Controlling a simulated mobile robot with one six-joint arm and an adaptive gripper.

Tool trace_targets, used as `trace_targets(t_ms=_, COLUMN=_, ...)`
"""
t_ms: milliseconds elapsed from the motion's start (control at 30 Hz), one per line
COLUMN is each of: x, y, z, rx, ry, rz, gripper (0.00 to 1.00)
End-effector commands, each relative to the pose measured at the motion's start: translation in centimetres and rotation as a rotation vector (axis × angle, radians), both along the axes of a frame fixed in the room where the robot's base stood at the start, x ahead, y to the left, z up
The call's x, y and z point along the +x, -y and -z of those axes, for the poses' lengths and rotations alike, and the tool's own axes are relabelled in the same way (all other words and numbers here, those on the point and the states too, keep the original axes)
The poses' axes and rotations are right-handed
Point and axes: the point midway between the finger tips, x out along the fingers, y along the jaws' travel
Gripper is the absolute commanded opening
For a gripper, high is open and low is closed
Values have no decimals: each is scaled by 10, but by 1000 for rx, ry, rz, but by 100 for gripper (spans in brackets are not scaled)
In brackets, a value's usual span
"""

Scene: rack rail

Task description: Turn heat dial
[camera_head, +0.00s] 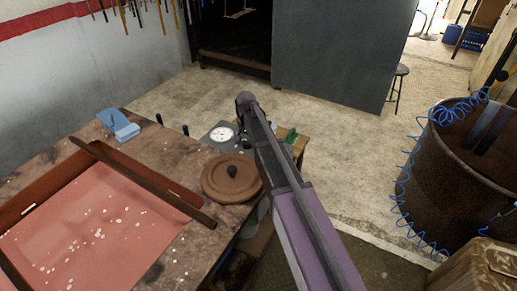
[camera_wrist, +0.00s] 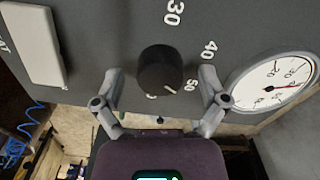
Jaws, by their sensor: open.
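The heat dial (camera_wrist: 160,70) is a round black knob on a dark grey panel (camera_wrist: 110,25) in the wrist view. A white pointer mark on it lies at its lower right, toward the printed 50. The numbers 30, 40 and 50 curve around it. My gripper (camera_wrist: 161,72) is open, with one grey finger on each side of the knob and a visible gap to each. I cannot tell how deep the fingertips reach. In the head view the knob cannot be made out and my arm hides the gripper.
A white round gauge (camera_wrist: 274,82) sits right of the dial, and a white plate (camera_wrist: 33,45) left. In the head view the gauge (camera_head: 221,134) shows beside a round brown lid (camera_head: 231,184) on the workbench. A red-lined tray (camera_head: 90,225) lies left; a rusty barrel (camera_head: 455,190) stands right.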

Motion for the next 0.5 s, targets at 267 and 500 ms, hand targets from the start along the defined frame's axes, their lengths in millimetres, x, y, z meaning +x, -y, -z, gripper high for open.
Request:
trace_targets(t_ms=267, x=0, y=0, z=0, rx=0, ry=0, rz=-55, gripper=93)
trace_targets(t_ms=500, x=0, y=0, z=0, rx=0, ry=1, rz=-181, gripper=93)
